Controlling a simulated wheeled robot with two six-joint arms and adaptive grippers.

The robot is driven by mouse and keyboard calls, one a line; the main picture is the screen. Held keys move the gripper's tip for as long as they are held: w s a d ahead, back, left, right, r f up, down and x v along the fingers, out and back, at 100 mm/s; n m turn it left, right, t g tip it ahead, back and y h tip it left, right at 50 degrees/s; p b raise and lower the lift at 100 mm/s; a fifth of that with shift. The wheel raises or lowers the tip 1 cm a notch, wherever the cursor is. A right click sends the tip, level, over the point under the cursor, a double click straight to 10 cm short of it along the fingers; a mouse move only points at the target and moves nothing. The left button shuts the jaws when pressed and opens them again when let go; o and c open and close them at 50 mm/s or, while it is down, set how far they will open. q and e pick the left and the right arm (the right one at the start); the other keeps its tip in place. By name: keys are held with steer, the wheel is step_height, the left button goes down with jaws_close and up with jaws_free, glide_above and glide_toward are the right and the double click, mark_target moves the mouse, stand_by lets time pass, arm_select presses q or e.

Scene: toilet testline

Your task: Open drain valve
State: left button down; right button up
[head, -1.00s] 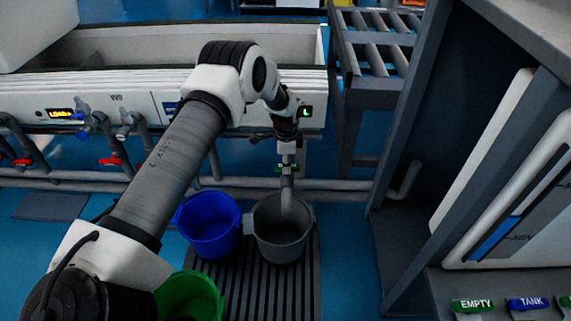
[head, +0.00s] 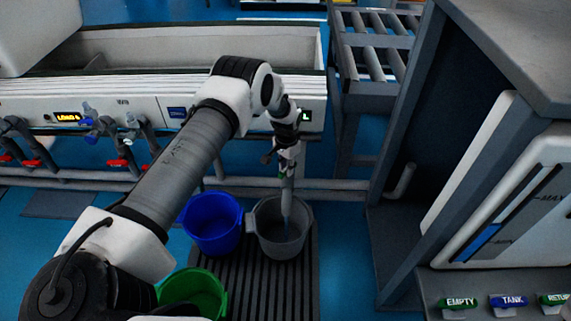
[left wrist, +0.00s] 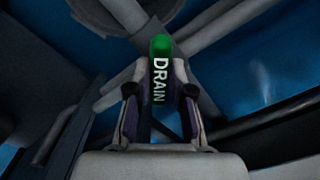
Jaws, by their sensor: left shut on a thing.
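The green drain valve handle (left wrist: 160,80), marked DRAIN, stands between the fingers in the left wrist view. My left gripper (left wrist: 158,97) is shut on it, with one finger on each side. In the head view my left gripper (head: 286,158) is at the drain pipe (head: 287,184), above the grey bucket (head: 268,247). The arm hides most of the handle there. My right gripper is not in view.
A blue bucket (head: 211,224) and a green bucket (head: 193,292) stand beside the grey one on a slatted mat (head: 292,290). Red-handled valves (head: 117,163) line the trough's front. A dark cabinet frame (head: 404,190) stands close on the right.

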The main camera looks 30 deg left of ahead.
arm_select(q)
steer(key=n, duration=0.3)
steer(key=n+p, duration=0.1)
steer(key=shift+s+d+f+n, duration=0.1)
steer(key=shift+s+n, duration=0.15)
steer(key=shift+n, duration=0.05)
steer(key=shift+w+n+p, duration=0.15)
steer(key=shift+n+p, duration=0.3)
steer(key=shift+n, duration=1.15)
steer(key=c, duration=1.4)
jaws_free()
steer(key=shift+w, duration=0.1)
steer(key=o, duration=0.4)
steer(key=shift+c, duration=0.2)
